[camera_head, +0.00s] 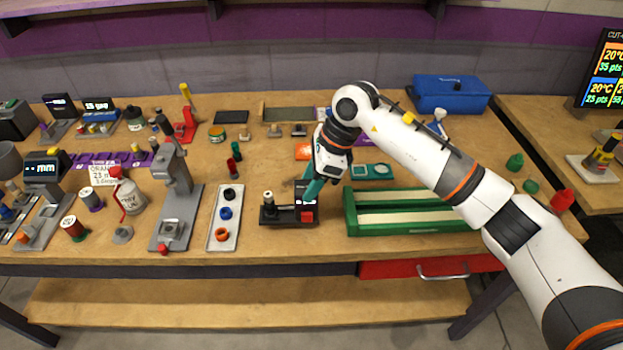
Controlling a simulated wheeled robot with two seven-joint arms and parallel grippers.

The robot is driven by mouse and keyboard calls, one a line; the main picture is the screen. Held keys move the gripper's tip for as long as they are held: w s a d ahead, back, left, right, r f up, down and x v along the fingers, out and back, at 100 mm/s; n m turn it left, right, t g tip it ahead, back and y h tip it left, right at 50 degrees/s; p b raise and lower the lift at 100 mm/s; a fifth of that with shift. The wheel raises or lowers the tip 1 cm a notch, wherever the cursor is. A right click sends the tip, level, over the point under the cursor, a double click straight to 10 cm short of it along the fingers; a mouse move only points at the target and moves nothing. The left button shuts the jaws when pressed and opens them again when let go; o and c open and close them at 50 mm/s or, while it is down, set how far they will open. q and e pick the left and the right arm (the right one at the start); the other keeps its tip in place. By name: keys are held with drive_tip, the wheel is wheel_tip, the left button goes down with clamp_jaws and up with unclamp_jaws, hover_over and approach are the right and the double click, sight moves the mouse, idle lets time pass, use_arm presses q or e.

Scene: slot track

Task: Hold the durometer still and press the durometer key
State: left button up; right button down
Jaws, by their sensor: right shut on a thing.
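The durometer (283,214) appears to be the small black device near the front edge of the wooden bench. It has a low base, a short grey post on its left and a black upright housing with a small lit display on its right. A red key (307,217) sits at the front right of its base. My right gripper (310,189) comes down from above and is shut on the housing of the durometer; its teal fingers partly hide the housing's right side. The durometer stands upright on the bench. My left gripper is out of view.
A white tray with coloured rings (235,195) and a grey press stand (183,200) are left of the durometer. A green tray (352,214) stands close on its right. A blue toolbox (452,95) is at the back. Bench front is narrow but clear.

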sight(307, 217)
drive_tip(key=shift+f+b, duration=1.1)
drive_tip(key=shift+f, duration=0.45)
drive_tip(key=shift+f, duration=0.1)
idle(1.1)
